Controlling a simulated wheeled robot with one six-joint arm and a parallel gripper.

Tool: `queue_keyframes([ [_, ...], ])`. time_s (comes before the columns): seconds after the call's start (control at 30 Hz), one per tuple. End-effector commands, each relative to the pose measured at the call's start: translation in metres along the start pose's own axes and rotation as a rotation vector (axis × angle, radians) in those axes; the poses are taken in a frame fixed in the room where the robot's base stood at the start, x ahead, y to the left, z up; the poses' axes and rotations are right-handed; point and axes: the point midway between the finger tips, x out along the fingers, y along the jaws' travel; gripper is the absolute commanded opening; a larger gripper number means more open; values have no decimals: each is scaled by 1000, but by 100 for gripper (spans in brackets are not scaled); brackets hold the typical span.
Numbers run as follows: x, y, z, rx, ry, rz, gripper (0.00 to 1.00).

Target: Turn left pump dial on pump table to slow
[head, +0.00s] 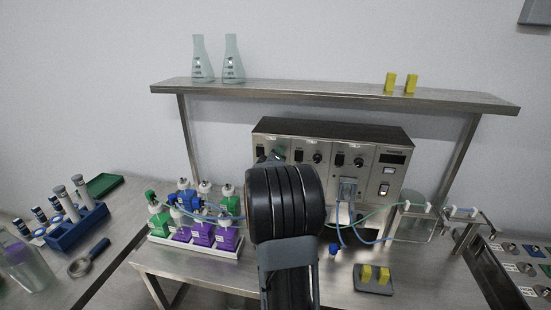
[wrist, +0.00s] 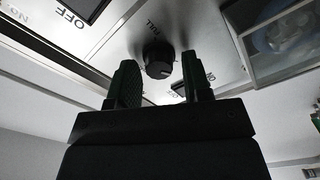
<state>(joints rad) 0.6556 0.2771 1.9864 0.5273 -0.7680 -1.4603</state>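The pump unit (head: 331,128) is a steel box with a dark top on the pump table (head: 431,278). Its front has several panels with black switches and dials. In the wrist view a round black dial (wrist: 158,60) with a pale pointer mark shows between the fingertips of my open gripper (wrist: 160,78). One finger is on each side, with a visible gap.
A white tray (head: 205,250) of green- and purple-labelled bottles stands left of my arm. Tubing and a clear beaker (head: 415,224) are right of the pump. A grey pad (head: 374,288) with yellow blocks lies in front. A shelf (head: 330,92) with flasks spans above.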

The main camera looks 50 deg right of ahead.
Motion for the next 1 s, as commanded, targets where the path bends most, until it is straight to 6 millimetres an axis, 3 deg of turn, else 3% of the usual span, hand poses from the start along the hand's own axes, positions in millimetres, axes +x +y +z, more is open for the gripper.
queue_keyframes([
  [0.33,-1,-1,1,0,-2,-1,53],
  [0.47,-12,-2,1,1,0,-1,53],
  [1.0,-113,-2,0,1,1,-1,53],
])
